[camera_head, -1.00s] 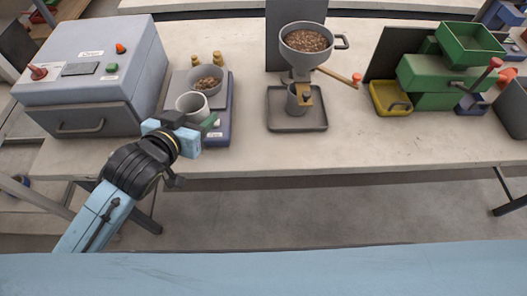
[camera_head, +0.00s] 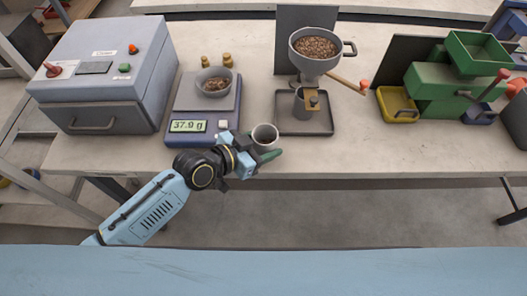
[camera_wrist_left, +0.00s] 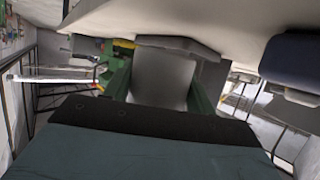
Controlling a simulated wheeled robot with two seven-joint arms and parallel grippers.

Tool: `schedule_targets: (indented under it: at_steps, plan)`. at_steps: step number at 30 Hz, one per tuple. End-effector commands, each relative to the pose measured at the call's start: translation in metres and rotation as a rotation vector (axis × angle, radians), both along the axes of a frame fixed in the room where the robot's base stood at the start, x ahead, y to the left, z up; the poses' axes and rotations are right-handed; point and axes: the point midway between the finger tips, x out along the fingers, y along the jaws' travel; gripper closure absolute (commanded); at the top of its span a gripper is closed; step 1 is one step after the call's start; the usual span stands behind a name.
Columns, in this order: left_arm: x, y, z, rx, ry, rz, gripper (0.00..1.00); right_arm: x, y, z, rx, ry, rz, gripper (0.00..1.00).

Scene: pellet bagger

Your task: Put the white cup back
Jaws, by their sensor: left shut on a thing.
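The white cup (camera_head: 264,137) is upright near the front edge of the table, to the right of the scale and in front of the hopper's tray. My left gripper (camera_head: 262,152) is shut on it from the front left, with green fingers beside its wall. In the left wrist view the cup (camera_wrist_left: 165,78) fills the space between the green fingers. I cannot tell whether its base touches the table. My right gripper is not in view.
The blue scale (camera_head: 185,140) reads 37.9 g and carries a bowl of pellets (camera_head: 213,84). A hopper with pellets (camera_head: 315,65) stands over a dark tray (camera_head: 322,128). A grey heat box (camera_head: 110,50) is at left, a green machine (camera_head: 435,90) at right.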

Motion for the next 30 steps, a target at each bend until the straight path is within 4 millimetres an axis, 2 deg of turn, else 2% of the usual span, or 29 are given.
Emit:
schedule_targets:
  at_steps: [7,17,18,22,30]
  plan:
    - [0.0,0.0,-0.034,0.001,0.002,0.001,0.69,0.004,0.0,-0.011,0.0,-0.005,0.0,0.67]
    - [0.0,0.0,-0.037,0.001,-0.002,0.0,0.69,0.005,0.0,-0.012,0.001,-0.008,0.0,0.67]
    - [0.0,0.001,-0.037,0.002,0.0,0.001,0.42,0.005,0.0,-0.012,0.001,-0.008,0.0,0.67]
    - [0.0,0.0,-0.036,0.002,0.0,0.001,0.25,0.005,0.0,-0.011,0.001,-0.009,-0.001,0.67]
    - [0.0,0.0,-0.036,0.002,0.0,0.001,0.23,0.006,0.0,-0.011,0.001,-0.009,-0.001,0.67]
